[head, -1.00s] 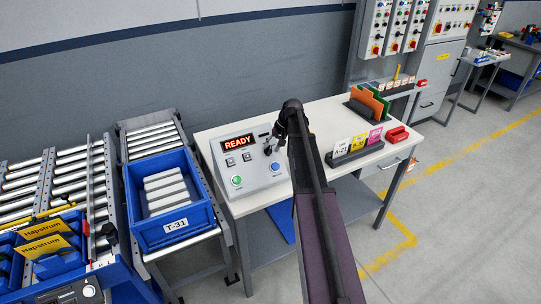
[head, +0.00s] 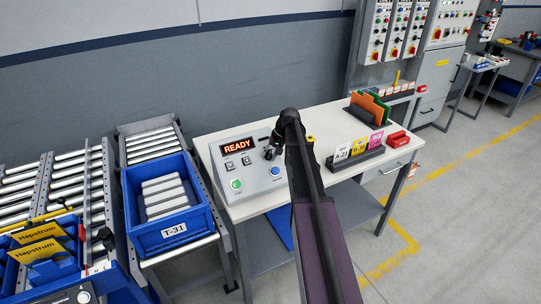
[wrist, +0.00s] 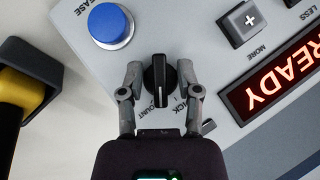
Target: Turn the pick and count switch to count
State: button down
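The pick and count switch is a black knob (wrist: 159,80) with a white pointer line, on the grey control panel (head: 226,172). In the wrist view its line points down the picture, toward the COUNT and PICK lettering; I cannot tell which mark it sits on. My gripper (wrist: 160,72) is open, one finger on each side of the knob, with a narrow gap seeming to show at both sides. In the head view my gripper (head: 270,153) is over the panel's right part; the knob is hard to make out there.
A blue button (wrist: 110,25) and a plus button (wrist: 243,22) flank the knob. The red display (head: 238,146) reads READY. A card holder (head: 357,160) stands right of my arm on the white table (head: 320,113). A blue tote (head: 170,240) is at left.

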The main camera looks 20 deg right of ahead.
jog(key=shift+f+m+t+y+b, duration=0.2)
jog(key=shift+m+t+y+b, duration=0.2)
jog(key=shift+m+y+b, duration=0.65)
jog(key=shift+m+t, duration=0.4)
jog(key=shift+m, duration=0.35)
jog(key=shift+r+m+y+b, duration=0.2)
jog(key=shift+m+y+b, duration=0.05)
jog(key=shift+m+b, duration=0.1)
jog(key=c, duration=0.7)
grip_release()
jog(key=s+a+f+n+g+h, duration=0.1)
jog(key=s+a+n+h, duration=0.1)
jog(key=s+a, duration=0.5)
jog(key=s+a+f+n+g+h, duration=0.1)
jog(key=s+a+n, duration=0.3)
jog(key=s+a, duration=0.4)
jog(key=s+a+f+n+g+h, duration=0.1)
jog(key=s+a+f+n+h, duration=0.1)
jog(key=s+a, duration=0.5)
jog(key=shift+s+a+f+n+g+h, duration=0.15)
jog(key=shift+s+n+h, duration=0.25)
jog(key=shift+s, duration=0.6)
jog(key=shift+s+a+n+g+h, duration=0.15)
jog(key=shift+s+h, duration=0.45)
jog(key=shift+s, duration=0.35)
